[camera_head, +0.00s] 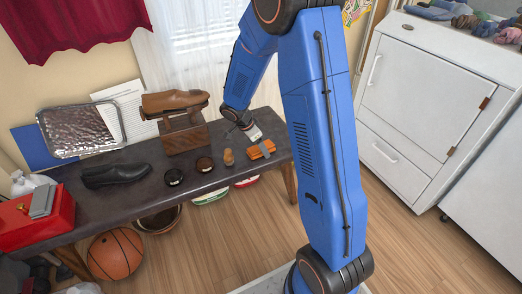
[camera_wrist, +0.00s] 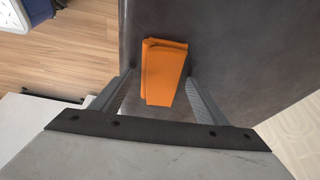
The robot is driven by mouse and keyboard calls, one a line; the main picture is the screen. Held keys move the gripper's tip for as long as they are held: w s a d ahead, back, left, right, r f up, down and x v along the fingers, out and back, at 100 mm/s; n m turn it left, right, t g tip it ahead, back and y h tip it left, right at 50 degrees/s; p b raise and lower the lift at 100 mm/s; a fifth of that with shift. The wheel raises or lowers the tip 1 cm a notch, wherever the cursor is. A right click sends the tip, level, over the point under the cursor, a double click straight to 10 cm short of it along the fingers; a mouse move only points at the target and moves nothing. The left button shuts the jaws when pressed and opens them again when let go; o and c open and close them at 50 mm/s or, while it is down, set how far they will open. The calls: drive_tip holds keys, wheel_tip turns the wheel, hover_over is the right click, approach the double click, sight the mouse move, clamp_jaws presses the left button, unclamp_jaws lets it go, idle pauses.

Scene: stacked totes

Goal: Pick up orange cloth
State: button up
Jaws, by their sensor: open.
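The orange cloth (camera_head: 261,149) lies folded on the dark bench near its right end in the head view. In the wrist view the orange cloth (camera_wrist: 163,72) is a folded block between and just beyond the two grey fingers. My gripper (camera_wrist: 160,82) is open, with one finger on each side of the cloth and nothing held. In the head view my gripper (camera_head: 252,134) is close above the cloth and partly covers it. I cannot tell whether the fingers touch the cloth.
A red box (camera_head: 38,222) is at left. A white cabinet (camera_head: 420,85) stands right.

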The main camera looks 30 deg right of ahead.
drive_tip(key=c, duration=1.1)
drive_tip(key=shift+c, duration=0.3)
wheel_tip(320, 180, up, 10)
